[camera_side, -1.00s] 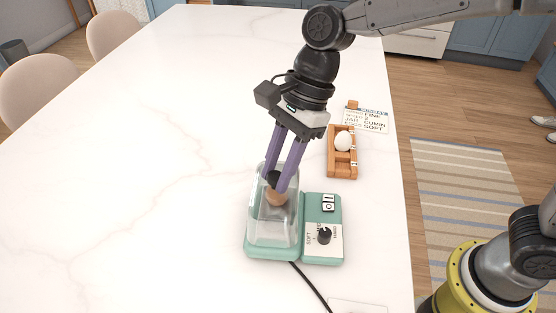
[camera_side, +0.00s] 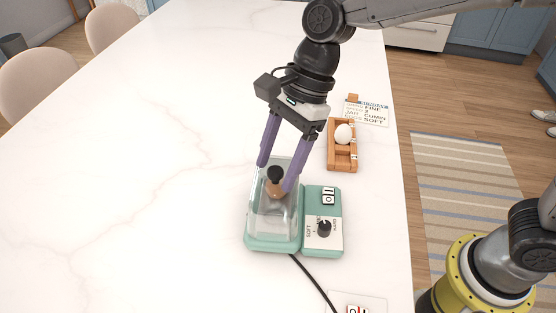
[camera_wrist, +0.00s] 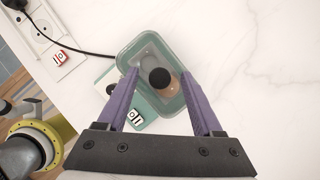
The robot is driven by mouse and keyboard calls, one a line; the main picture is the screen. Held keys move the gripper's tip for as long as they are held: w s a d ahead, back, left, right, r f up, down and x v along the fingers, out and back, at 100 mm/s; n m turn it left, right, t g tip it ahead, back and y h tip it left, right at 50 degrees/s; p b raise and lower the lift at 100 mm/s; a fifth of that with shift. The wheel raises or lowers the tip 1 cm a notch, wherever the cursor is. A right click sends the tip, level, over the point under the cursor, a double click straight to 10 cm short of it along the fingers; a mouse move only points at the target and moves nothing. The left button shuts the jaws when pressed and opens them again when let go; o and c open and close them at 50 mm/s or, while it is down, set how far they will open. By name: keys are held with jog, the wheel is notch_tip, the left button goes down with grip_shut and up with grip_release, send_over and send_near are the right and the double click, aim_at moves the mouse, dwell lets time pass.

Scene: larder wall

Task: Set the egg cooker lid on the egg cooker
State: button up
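The egg cooker (camera_side: 324,248) is a mint-green base with a dial panel on its right side. The clear egg cooker lid (camera_side: 262,217), with a black knob (camera_side: 275,174), stands on the left part of the base. A brown egg (camera_side: 274,190) shows through the lid. In the wrist view the lid's rim (camera_wrist: 122,62) lies over the base, and its black knob (camera_wrist: 160,77) is between my fingers. My gripper (camera_side: 274,177) is open, its purple fingers spread on either side of the knob, not touching it. Whether the lid is fully seated is hard to tell.
A wooden egg rack (camera_side: 342,157) holds a white egg (camera_side: 344,134), with a written card (camera_side: 367,112) behind it. A black cord (camera_side: 314,281) runs from the cooker to a socket plate (camera_wrist: 58,57). The marble counter to the left is clear.

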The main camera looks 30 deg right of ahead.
jog(key=shift+r, duration=0.1)
jog(key=s+d+r+m+t, duration=0.1)
jog(key=d+r, duration=0.5)
jog(key=r, duration=0.2)
jog(key=s+d+r+t, duration=0.1)
jog(key=s+d+r, duration=0.1)
jog(key=d+r, duration=0.55)
jog(key=s+d+f+n+t+h, duration=0.4)
jog(key=s+d+f+n, duration=0.8)
jog(key=n, duration=0.5)
jog(key=shift+s+d+f+n+h, duration=0.35)
jog(key=shift+s+d, duration=0.45)
jog(key=shift+d, duration=0.45)
